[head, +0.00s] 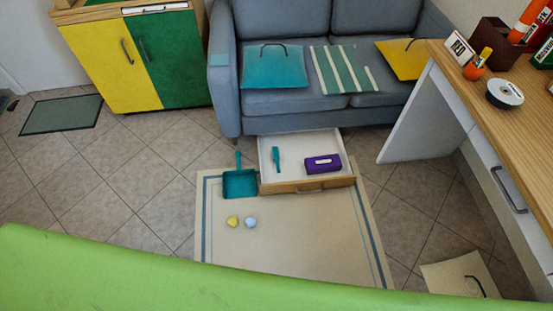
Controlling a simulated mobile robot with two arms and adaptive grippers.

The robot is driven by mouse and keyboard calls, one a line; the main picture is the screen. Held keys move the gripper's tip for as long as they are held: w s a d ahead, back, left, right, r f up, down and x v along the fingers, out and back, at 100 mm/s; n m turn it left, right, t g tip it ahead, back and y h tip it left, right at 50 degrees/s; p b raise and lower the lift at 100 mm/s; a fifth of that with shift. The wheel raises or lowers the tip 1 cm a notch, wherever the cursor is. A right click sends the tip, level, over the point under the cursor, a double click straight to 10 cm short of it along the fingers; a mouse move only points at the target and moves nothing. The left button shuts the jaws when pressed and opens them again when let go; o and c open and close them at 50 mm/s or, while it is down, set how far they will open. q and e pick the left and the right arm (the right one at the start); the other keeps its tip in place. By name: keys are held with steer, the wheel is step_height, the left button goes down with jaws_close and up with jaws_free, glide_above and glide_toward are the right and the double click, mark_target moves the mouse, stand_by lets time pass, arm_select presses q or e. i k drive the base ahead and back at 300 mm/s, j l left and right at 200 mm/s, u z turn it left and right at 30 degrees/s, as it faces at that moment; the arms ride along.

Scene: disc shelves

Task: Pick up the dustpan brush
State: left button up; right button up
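A teal dustpan (240,184) lies on the rug beside the left end of an open drawer, its handle pointing away from me. A small teal object (276,158), which looks like the dustpan brush, lies inside the drawer (292,150) at its left side. A purple box (322,164) lies in the same drawer to the right, apart from it. Neither of my grippers is in view.
The drawer sticks out below a grey-blue sofa (228,75). A yellow ball-like item (232,221) and a pale blue one (250,222) lie on the rug (300,225). A desk (500,110) stands at right. A large green surface (200,275) crosses the bottom. Tiled floor at left is mostly clear.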

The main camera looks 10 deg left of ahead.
mark_target(277, 161)
steer(key=k+l+u, duration=0.15)
steer(key=u, duration=0.2)
steer(key=k+l+u, duration=0.1)
steer(key=u, duration=0.2)
steer(key=k+l+u, duration=0.1)
steer(key=u, duration=0.25)
steer(key=k+j, duration=0.05)
